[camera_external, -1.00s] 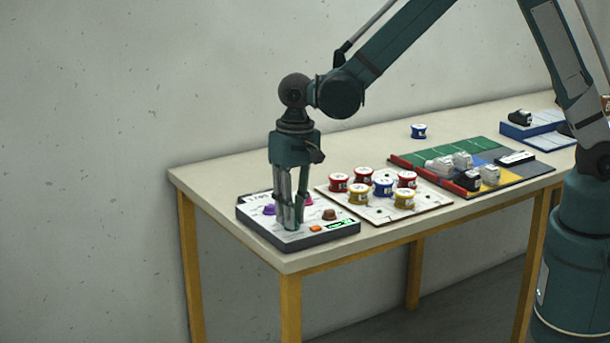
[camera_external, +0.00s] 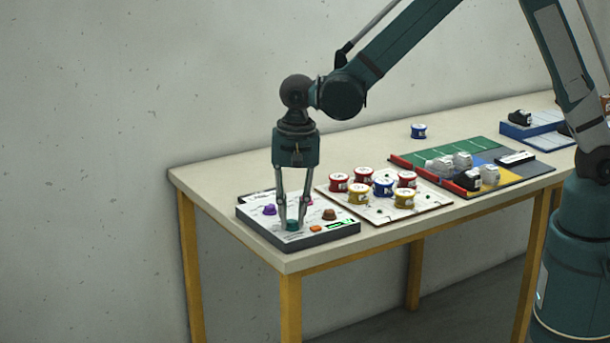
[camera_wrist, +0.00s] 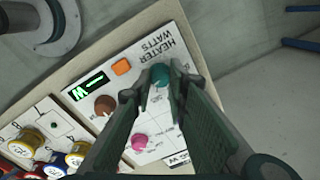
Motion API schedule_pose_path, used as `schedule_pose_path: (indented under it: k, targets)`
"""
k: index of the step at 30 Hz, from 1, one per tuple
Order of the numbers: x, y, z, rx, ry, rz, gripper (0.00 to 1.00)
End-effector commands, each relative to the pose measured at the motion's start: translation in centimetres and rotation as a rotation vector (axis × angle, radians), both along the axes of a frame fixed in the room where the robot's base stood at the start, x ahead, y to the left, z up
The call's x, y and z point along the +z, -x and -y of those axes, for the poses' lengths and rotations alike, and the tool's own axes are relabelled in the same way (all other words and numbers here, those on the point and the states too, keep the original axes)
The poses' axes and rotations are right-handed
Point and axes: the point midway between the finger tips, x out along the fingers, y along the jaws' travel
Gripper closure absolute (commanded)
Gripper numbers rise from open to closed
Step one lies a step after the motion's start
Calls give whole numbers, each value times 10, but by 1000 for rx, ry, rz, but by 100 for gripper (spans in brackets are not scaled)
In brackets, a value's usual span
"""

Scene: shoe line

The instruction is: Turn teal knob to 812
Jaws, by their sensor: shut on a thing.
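The teal knob (camera_external: 292,225) sits at the near edge of a white control panel (camera_external: 262,228) with dark sides. It also shows in the wrist view (camera_wrist: 160,74). My gripper (camera_external: 292,221) points straight down with a finger on each side of the knob, shut on it. In the wrist view my gripper (camera_wrist: 159,92) partly covers the knob and panel. The panel has a small green-lit display (camera_wrist: 90,86), whose digits I cannot read, and print reading "HEATER WATTS".
The panel also has an orange button (camera_wrist: 122,67), a brown knob (camera_wrist: 105,105), a pink knob (camera_wrist: 139,142) and a purple knob (camera_external: 269,210). A board (camera_external: 421,211) with several coloured spools stands to its right.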

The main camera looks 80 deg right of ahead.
Motion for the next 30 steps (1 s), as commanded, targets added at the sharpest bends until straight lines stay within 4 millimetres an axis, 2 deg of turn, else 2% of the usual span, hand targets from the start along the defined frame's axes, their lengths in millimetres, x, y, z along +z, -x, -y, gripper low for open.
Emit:
schedule_pose_path:
  k: [10, 11, 14, 25, 30]
  targets:
    - [1, -1, 0, -2, 0, 2, 96]
    - [1, -1, 0, -2, 0, 2, 80]
    - [1, -1, 0, -2, 1, 1, 68]
    - [1, 0, 0, -1, 0, 1, 68]
    - [7, 0, 0, -1, 0, 0, 68]
